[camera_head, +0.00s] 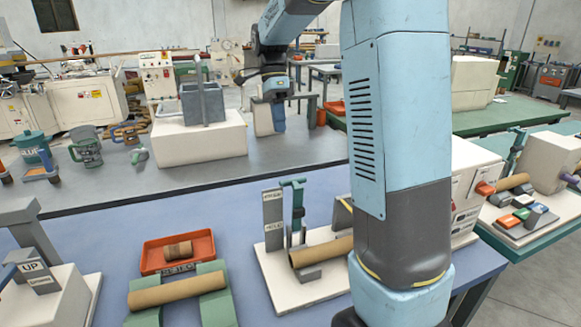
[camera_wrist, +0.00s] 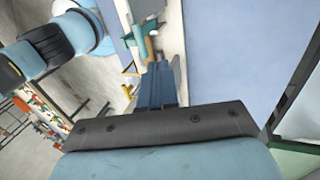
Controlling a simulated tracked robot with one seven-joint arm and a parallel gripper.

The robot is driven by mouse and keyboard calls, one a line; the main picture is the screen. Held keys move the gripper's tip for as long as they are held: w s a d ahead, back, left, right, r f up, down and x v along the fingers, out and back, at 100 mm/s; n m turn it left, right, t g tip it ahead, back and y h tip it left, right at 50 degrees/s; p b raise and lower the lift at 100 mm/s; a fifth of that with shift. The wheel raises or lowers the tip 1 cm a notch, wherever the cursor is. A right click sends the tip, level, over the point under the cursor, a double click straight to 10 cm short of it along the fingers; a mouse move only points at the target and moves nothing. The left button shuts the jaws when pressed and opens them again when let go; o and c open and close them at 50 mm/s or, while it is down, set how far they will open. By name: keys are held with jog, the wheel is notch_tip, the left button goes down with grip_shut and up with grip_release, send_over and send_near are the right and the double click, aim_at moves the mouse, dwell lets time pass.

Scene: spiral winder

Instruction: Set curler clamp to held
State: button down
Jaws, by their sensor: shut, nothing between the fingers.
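The curler clamp (camera_head: 297,207) is a green upright post with a T-shaped top on a cream base plate (camera_head: 305,285). A grey label panel (camera_head: 273,213) stands just left of it. The panel has two small labels I cannot read surely; the clamp's top is level with the upper one. A cardboard tube (camera_head: 320,251) lies in a grey cradle beside the clamp. My gripper (camera_head: 279,128) hangs pointing down beyond the blue table, well apart from the clamp. Its blue fingers (camera_wrist: 158,82) are together and empty in the wrist view.
A second tube (camera_head: 178,290) lies on green supports, with a red tray (camera_head: 178,251) behind it. A cream block (camera_head: 200,138) with a grey bin stands on the grey bench at the back. Mugs (camera_head: 87,150) stand at the left. My upright arm link hides part of the clamp station's right side.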

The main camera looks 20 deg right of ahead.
jog(key=s+f, duration=0.7)
jog(key=f, duration=0.2)
jog(key=shift+s+f, duration=0.2)
jog(key=shift+f, duration=0.2)
